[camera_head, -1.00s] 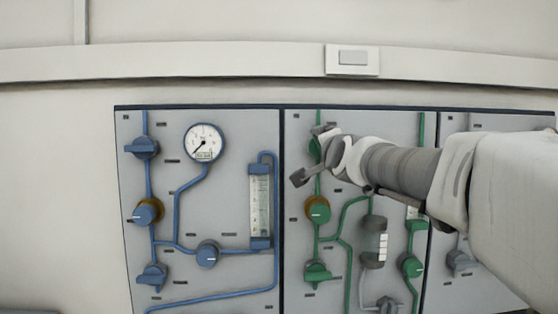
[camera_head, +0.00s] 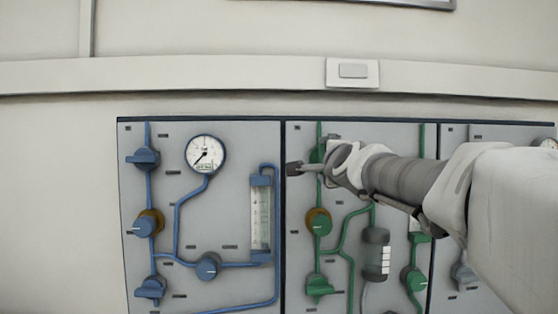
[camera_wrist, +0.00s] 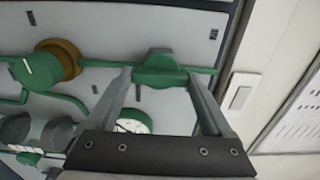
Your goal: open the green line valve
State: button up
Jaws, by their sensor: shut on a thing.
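The green line valve (camera_wrist: 160,77) is a green handle on the upper part of a green pipe, near the panel's top edge. In the wrist view my gripper (camera_wrist: 159,88) has one finger on each side of this handle and is shut on it. The handle looks lengthwise along the pipe in that view. In the head view my gripper (camera_head: 312,154) is at the same top valve (camera_head: 317,153), which is mostly hidden behind the fingers and wrist.
Below on the same pipe are a green knob with an ochre collar (camera_head: 318,222) and another green valve (camera_head: 319,286). A blue-piped panel (camera_head: 215,135) with a gauge (camera_head: 205,154) is on the left. A wall switch (camera_head: 352,71) sits above.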

jog(key=o, duration=1.1)
jog(key=shift+o, duration=0.2)
jog(key=s+p, duration=0.3)
jog(key=s, duration=1.4)
jog(key=shift+s+p, duration=0.2)
jog(key=shift+p, duration=0.1)
